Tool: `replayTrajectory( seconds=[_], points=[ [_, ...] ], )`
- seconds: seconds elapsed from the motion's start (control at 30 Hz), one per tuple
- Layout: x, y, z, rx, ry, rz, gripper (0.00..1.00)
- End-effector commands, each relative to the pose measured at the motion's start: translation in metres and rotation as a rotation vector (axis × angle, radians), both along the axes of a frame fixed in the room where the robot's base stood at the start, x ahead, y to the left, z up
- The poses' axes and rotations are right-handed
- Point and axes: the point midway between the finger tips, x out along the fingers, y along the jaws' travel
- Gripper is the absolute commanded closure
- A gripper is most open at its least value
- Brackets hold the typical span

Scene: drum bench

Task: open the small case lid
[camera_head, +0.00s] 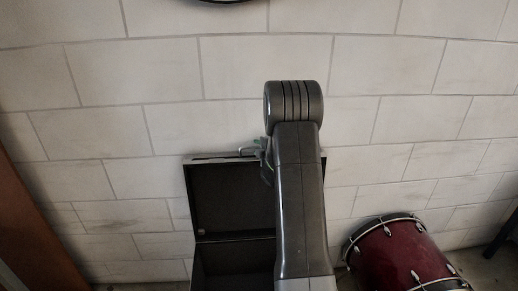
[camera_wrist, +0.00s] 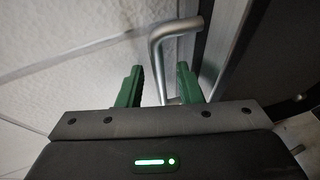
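The small case (camera_head: 236,253) stands against the wall with its dark lid (camera_head: 230,195) raised to about upright. My arm hides the right part of the case and lid. A silver bar handle (camera_wrist: 158,62) shows in the wrist view, between and beyond the green fingers of my gripper (camera_wrist: 160,85). The fingers are apart, with the handle's bar running between them; I see gaps beside it. In the head view, my gripper (camera_head: 254,150) is at the lid's top edge, partly hidden by my arm.
A dark red drum (camera_head: 400,258) stands on the floor to the right of the case. A pale block wall (camera_head: 110,130) is close behind. A brown wooden edge (camera_head: 35,225) is at the far left.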

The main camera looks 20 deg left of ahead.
Motion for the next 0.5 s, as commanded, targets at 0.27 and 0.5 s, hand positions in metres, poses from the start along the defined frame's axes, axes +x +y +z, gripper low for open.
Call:
replayTrajectory(
  seconds=[0.27,0.5],
  points=[
    [-0.0002,-0.0003,0.0002,0.000,0.000,0.000,1.00],
    [-0.0012,-0.0007,-0.0006,0.001,-0.002,0.000,1.00]
  ],
)
